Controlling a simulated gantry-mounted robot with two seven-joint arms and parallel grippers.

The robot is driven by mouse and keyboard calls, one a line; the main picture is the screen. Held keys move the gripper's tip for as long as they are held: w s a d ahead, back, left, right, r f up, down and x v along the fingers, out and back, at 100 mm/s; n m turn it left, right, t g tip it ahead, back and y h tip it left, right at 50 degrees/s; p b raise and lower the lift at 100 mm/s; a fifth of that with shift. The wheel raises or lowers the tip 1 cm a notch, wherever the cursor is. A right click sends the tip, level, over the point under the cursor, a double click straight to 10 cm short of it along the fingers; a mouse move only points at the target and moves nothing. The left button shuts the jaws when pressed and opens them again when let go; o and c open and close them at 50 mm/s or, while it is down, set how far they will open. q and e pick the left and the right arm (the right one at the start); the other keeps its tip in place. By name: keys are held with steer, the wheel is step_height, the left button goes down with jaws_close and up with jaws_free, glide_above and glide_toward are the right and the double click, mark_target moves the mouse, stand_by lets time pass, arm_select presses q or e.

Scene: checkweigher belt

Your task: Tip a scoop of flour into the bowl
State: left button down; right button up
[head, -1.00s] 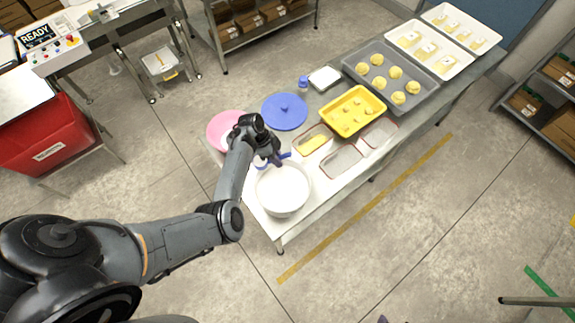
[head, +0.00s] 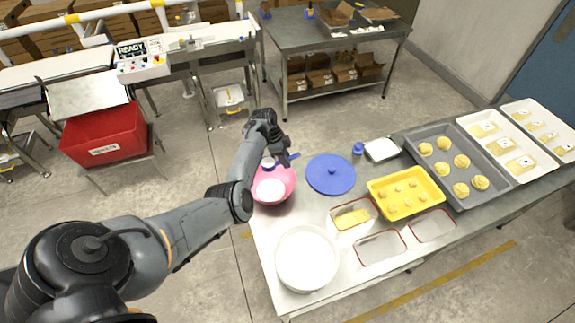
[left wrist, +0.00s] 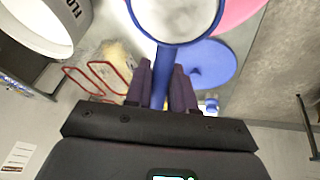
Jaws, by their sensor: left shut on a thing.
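My left gripper (head: 284,157) is shut on the blue handle of a scoop (head: 294,156) and holds it over the back part of the pink bowl (head: 287,192). In the left wrist view the scoop (left wrist: 172,52) has a round blue rim and white flour (left wrist: 175,15) in it. White flour (head: 270,189) also shows inside the pink bowl. A large white tub (head: 307,285) stands at the table's near left corner; its side in the left wrist view (left wrist: 40,18) reads "FLO". My right gripper is not in view.
A blue round lid (head: 331,174) lies right of the bowl. Red-rimmed containers (head: 381,248), a yellow tray (head: 405,211) and a grey dough tray (head: 497,187) fill the table's right. A red bin (head: 103,138) stands left, off the table.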

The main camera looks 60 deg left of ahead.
arm_select(q)
steer(key=shift+s+d+f+m+t+y+b, duration=0.3)
steer(key=shift+f+m+t+y+b, duration=0.3)
steer(key=shift+t+y+b, duration=1)
steer(key=shift+s+d+f+m+t+y+b, duration=0.15)
steer(key=shift+d+f+m+t+y+b, duration=0.25)
steer(key=shift+f+t+y+b, duration=1.2)
steer(key=shift+s+d+r+m+t+y+b, duration=0.1)
steer(key=shift+s+d+m+t+y+b, duration=0.3)
steer(key=shift+t+y, duration=1.3)
steer(key=shift+w+a+g+y, duration=0.1)
steer(key=shift+w+g+y, duration=0.05)
steer(key=shift+g+y, duration=0.5)
